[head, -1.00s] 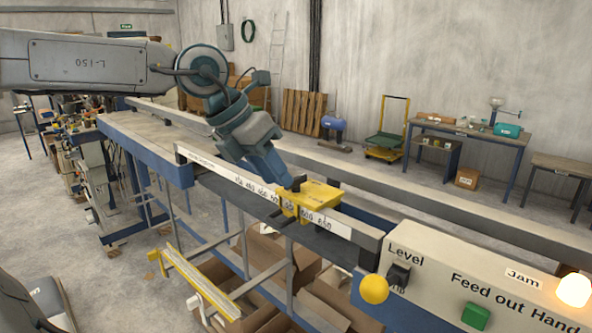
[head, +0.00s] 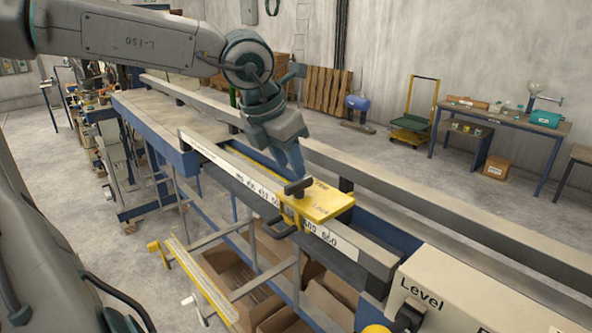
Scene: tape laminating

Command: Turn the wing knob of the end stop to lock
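The yellow end stop (head: 328,202) sits across the rail with the printed number scale (head: 235,183). Its dark wing knob (head: 298,187) stands on top near the left edge, with its wing lying roughly left to right in the picture. My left gripper (head: 297,170) points down just behind and above the knob. Its fingers overlap in this view, so I cannot tell whether they are open or whether they touch the knob. My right gripper is not in view.
A beige control panel (head: 470,295) stands at the lower right, at the rail's end. A long grey beam (head: 420,205) runs behind the end stop. Open cardboard boxes (head: 235,275) lie below the rail. A yellow bar (head: 200,282) stands in front.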

